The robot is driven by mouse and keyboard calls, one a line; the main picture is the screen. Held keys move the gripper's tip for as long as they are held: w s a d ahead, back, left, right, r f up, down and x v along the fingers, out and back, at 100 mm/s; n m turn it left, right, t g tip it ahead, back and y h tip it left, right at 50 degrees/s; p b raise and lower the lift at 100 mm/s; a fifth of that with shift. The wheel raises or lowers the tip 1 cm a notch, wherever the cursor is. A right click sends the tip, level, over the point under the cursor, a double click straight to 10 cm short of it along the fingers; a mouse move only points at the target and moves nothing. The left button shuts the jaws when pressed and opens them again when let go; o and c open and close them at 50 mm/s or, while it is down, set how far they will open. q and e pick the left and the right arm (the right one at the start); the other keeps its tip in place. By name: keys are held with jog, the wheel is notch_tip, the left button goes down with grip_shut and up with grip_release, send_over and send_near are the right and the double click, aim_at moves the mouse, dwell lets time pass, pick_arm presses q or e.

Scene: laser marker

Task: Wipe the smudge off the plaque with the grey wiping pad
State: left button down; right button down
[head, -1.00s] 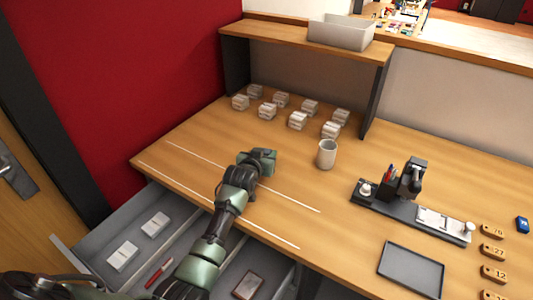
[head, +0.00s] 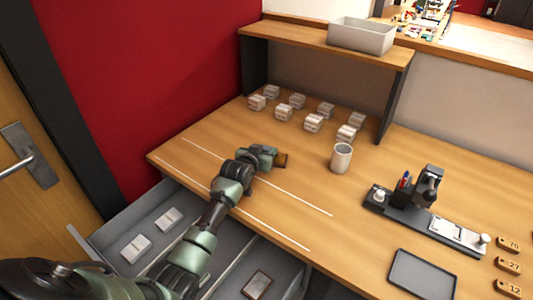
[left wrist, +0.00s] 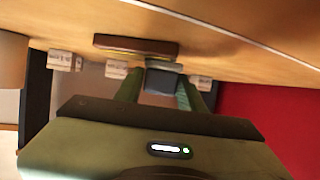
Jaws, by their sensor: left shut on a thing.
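My left gripper (head: 270,157) is low over the wooden counter. In the left wrist view, its green fingers (left wrist: 160,92) are shut on a small dark grey block (left wrist: 164,80), which looks like the wiping pad. Just past the pad lies a flat brown piece (left wrist: 136,46) with a darker edge, apparently the plaque. In the head view a bit of the plaque (head: 282,160) shows at the right of the gripper; the rest is hidden behind the gripper. I cannot tell whether pad and plaque touch. No smudge is visible. My right gripper is not in view.
Several small white blocks (head: 313,122) stand behind, partly under a shelf (head: 320,47). A cup (head: 341,158), a stamping device (head: 428,187), a dark tray (head: 422,275) and numbered tags (head: 508,266) are to the right. An open drawer (head: 105,232) is below the counter.

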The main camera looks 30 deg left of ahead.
aim_at(283, 159)
pick_arm(q)
jog(key=shift+w+f, duration=0.15)
jog(key=shift+w, duration=0.35)
jog(key=shift+w+d, duration=0.15)
jog(key=shift+d, duration=0.95)
jog(key=shift+w+d+p, duration=0.2)
jog(key=shift+d+p, duration=0.05)
jog(key=shift+d, duration=0.65)
jog(key=shift+w+d+p, duration=0.15)
jog(key=shift+d+p, duration=0.05)
jog(key=shift+d, duration=0.7)
jog(key=shift+s+a+p, duration=0.15)
jog(key=shift+a+p, duration=0.1)
jog(key=shift+a, duration=0.45)
jog(key=shift+s+a+p, duration=0.1)
jog(key=shift+a+p, duration=0.1)
jog(key=shift+a, duration=0.45)
jog(key=shift+s+a, duration=0.2)
jog(key=shift+a, duration=0.65)
jog(key=shift+s+a, duration=0.15)
jog(key=shift+a, duration=0.65)
notch_tip(283, 159, up, 6)
jog(key=p, duration=0.6)
jog(key=shift+w, duration=0.1)
